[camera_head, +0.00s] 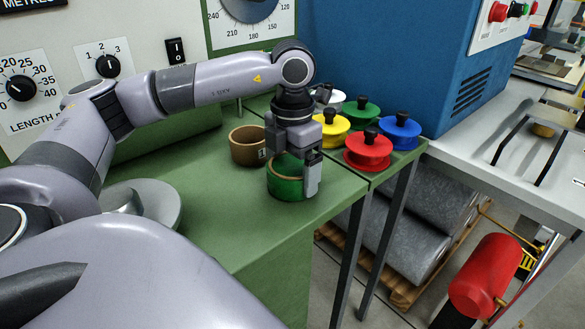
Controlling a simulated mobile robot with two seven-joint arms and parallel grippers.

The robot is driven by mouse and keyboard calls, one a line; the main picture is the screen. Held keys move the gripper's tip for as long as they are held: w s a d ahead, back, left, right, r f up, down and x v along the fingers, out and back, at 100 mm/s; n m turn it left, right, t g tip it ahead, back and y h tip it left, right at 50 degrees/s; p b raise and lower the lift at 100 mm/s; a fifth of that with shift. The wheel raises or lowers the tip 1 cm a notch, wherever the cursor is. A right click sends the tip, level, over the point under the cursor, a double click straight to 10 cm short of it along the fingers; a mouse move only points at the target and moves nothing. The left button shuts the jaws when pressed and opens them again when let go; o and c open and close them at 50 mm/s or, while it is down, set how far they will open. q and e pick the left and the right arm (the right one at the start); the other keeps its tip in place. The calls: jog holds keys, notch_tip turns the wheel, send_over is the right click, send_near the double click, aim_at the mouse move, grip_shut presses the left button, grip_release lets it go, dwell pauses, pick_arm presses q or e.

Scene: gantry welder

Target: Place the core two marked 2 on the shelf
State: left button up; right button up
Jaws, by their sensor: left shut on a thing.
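A green ring-shaped core (285,188) stands on the green bench top (230,215) near its right edge. My left gripper (298,165) points down at it, with one finger outside its right side, and is shut on its wall. The ring seems to touch or almost touch the bench. No number on it is visible. A brown core (243,148) stands just behind and left of it, with a small pale mark on its side too small to read surely. My right gripper is not in view. I cannot tell which surface is the shelf.
Several knobbed spools, including yellow (331,132), red (367,153) and blue (399,132), stand close to the right. A blue machine (395,60) rises behind them. A grey dish (150,203) lies at left. A red cylinder (487,272) is below right.

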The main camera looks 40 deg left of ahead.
pick_arm(q)
jog(key=shift+f, duration=0.2)
jog(key=o, duration=0.7)
jog(key=shift+r, duration=0.1)
jog(key=shift+o, duration=0.2)
jog(key=shift+r, duration=0.5)
notch_tip(320, 180, up, 11)
jog(key=p, duration=0.1)
jog(key=shift+r+p, duration=0.2)
jog(key=shift+p, duration=0.1)
jog(key=shift+d+f, duration=0.1)
